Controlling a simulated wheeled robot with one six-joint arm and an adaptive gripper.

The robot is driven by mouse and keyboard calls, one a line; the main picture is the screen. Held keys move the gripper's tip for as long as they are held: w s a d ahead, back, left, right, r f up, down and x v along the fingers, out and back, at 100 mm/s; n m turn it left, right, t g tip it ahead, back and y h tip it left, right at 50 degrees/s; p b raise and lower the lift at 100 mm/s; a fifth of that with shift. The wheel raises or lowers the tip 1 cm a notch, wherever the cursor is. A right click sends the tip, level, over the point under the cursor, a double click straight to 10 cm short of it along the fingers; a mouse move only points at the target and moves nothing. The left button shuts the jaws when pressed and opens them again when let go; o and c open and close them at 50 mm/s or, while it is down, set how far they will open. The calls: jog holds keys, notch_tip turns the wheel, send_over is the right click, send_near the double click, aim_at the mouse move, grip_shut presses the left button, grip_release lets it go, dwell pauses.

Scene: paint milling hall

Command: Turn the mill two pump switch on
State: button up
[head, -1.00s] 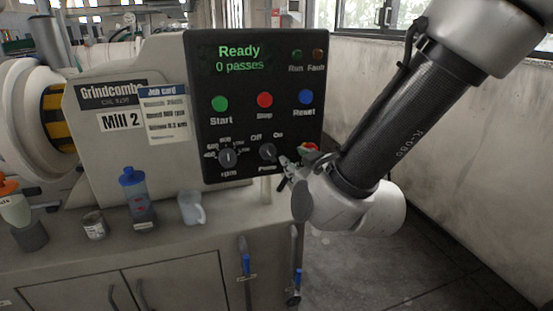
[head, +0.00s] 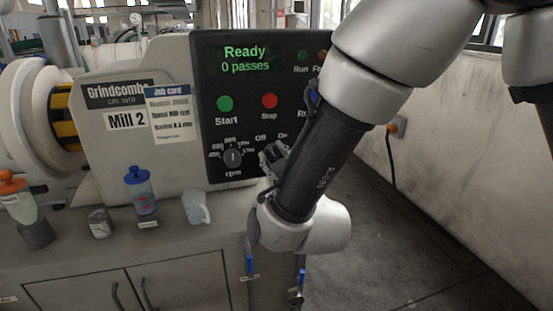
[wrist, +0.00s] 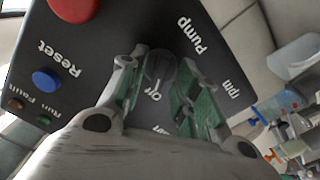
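The Mill 2 panel (head: 215,150) is black, and its screen (head: 245,57) reads "Ready, 0 passes". In the head view my gripper (head: 272,158) covers the pump switch; the "Off" and "On" marks show just above it. In the wrist view the dark round pump knob (wrist: 160,66) lies between the green-padded fingertips of my gripper (wrist: 162,72), near the "Pump" and "Off" lettering. The fingers are spread on either side of the knob; whether either touches it is unclear.
The rpm knob (head: 232,157) is close left of my gripper. Start (head: 225,103) and Stop (head: 269,101) buttons sit above; the blue Reset button (wrist: 47,80) shows in the wrist view. A blue-capped bottle (head: 141,195) and clear jug (head: 196,208) stand on the bench below. Floor at right is clear.

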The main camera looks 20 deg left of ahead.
grip_shut()
jog(key=shift+m, duration=0.4)
jog(key=m, duration=0.5)
jog(key=shift+m, duration=0.3)
jog(key=m, duration=0.5)
jog(key=shift+d+m, duration=0.1)
jog(key=shift+m, duration=0.2)
grip_release()
